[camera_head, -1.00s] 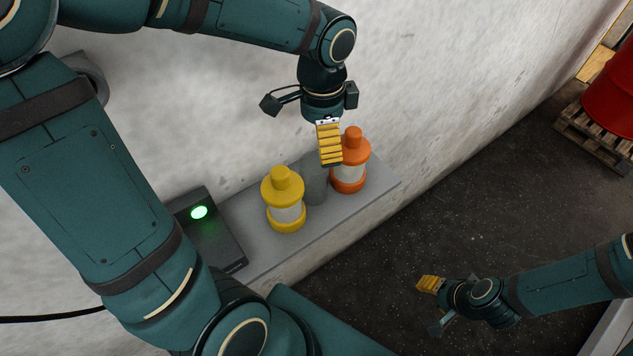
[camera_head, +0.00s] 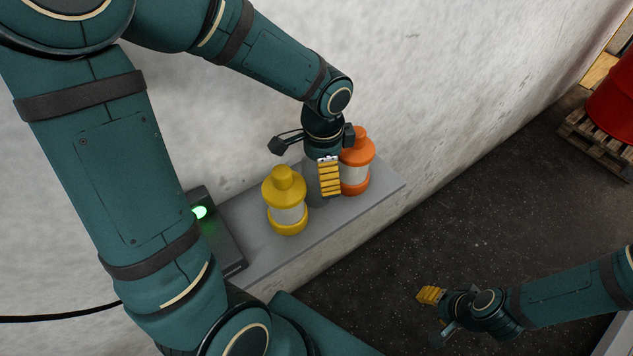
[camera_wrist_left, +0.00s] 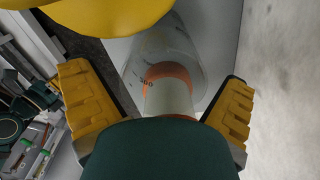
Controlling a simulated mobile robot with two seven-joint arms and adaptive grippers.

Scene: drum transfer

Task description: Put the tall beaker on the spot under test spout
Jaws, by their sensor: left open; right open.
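The tall beaker (camera_head: 313,188) is a clear, greyish cylinder standing on a grey ledge (camera_head: 262,250), between a yellow-capped container (camera_head: 286,203) and an orange-capped container (camera_head: 357,172). In the left wrist view the clear beaker (camera_wrist_left: 150,45) shows dark graduation marks and lies between the finger pads. My left gripper (camera_head: 330,192) is open, pointing down at the beaker and partly covering it; in the wrist view its two yellow pads (camera_wrist_left: 157,85) are apart on either side. My right gripper (camera_head: 430,295) is open and empty over the dark floor. No test spout can be made out.
A dark box with a green light (camera_head: 200,212) stands at the ledge's left end. The containers stand close on both sides of the beaker. A pale wall (camera_head: 450,80) rises behind the ledge. A red drum (camera_head: 612,105) on a pallet is at far right.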

